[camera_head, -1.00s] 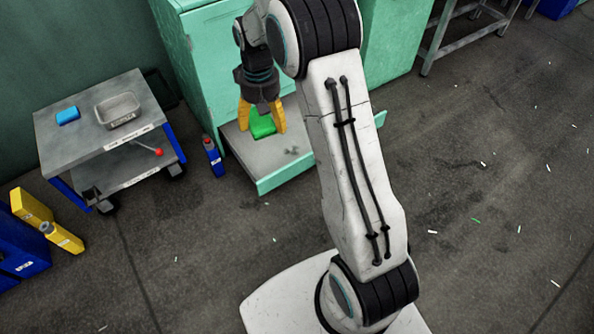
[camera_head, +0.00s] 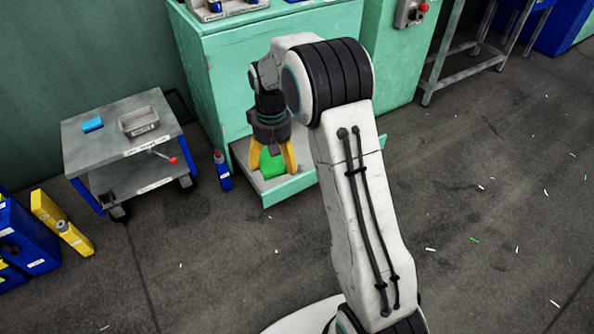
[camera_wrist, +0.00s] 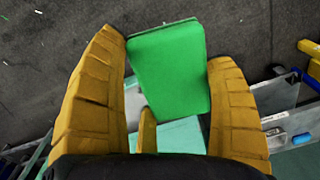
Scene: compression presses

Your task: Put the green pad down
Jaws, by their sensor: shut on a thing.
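The green pad (camera_head: 271,163) is held between the yellow fingers of my gripper (camera_head: 273,171). In the head view my gripper points down over the front part of the grey-topped shelf (camera_head: 298,184) at the foot of the green press cabinet (camera_head: 212,75). I cannot tell the height of the pad above the shelf, or whether it touches it. My arm hides the right part of the shelf.
A grey trolley (camera_head: 85,150) with a blue block (camera_head: 92,124) and a metal tray (camera_head: 138,121) stands at left. A blue bottle (camera_head: 222,172) with a red cap stands beside the shelf. The floor at right is mostly clear.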

